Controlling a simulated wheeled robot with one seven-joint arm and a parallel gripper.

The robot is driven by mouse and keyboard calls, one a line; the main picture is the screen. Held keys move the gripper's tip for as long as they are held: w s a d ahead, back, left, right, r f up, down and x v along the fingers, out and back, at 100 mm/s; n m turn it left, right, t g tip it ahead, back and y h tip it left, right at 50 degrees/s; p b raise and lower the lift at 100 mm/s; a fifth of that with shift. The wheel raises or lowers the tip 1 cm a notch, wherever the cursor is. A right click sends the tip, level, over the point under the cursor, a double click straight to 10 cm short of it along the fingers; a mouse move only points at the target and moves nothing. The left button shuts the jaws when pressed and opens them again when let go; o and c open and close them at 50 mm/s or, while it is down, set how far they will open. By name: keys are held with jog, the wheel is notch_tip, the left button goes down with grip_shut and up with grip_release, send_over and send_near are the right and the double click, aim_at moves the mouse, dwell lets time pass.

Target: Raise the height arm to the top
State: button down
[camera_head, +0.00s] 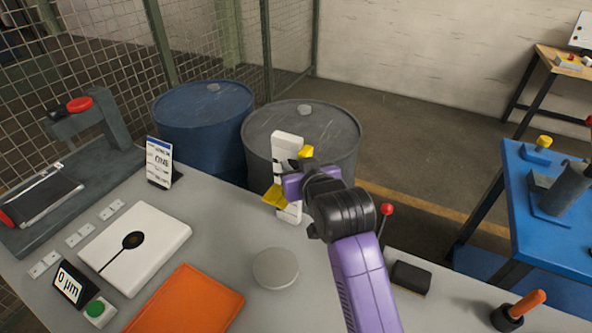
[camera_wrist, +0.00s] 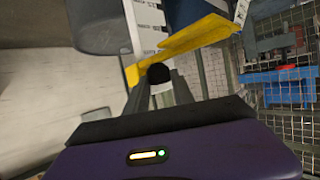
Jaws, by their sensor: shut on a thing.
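A white upright column (camera_head: 287,146) stands at the back edge of the grey bench, and it also shows with dark scale marks in the wrist view (camera_wrist: 147,28). The yellow height arm (camera_head: 273,196) sits on the column, below its top. In the wrist view the yellow arm (camera_wrist: 190,38) crosses the column, with a black knob (camera_wrist: 158,74) in front of it. My gripper (camera_head: 292,186) is at the column, and its fingers (camera_wrist: 161,92) are shut on the black knob. The gripper hides the column's middle in the head view.
Two drums (camera_head: 203,112) stand behind the bench. A round grey disc (camera_head: 275,268), an orange mat (camera_head: 187,303), a white plate (camera_head: 150,235) and a small display (camera_head: 72,284) lie on the bench. A red-knobbed lever (camera_head: 386,210) is right of my arm.

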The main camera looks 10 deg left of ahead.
jog(key=shift+r, duration=0.45)
jog(key=c, duration=1.1)
grip_release()
jog(key=shift+f, duration=0.1)
jog(key=shift+o, duration=0.2)
jog(key=b+v, duration=0.1)
jog(key=v, duration=0.7)
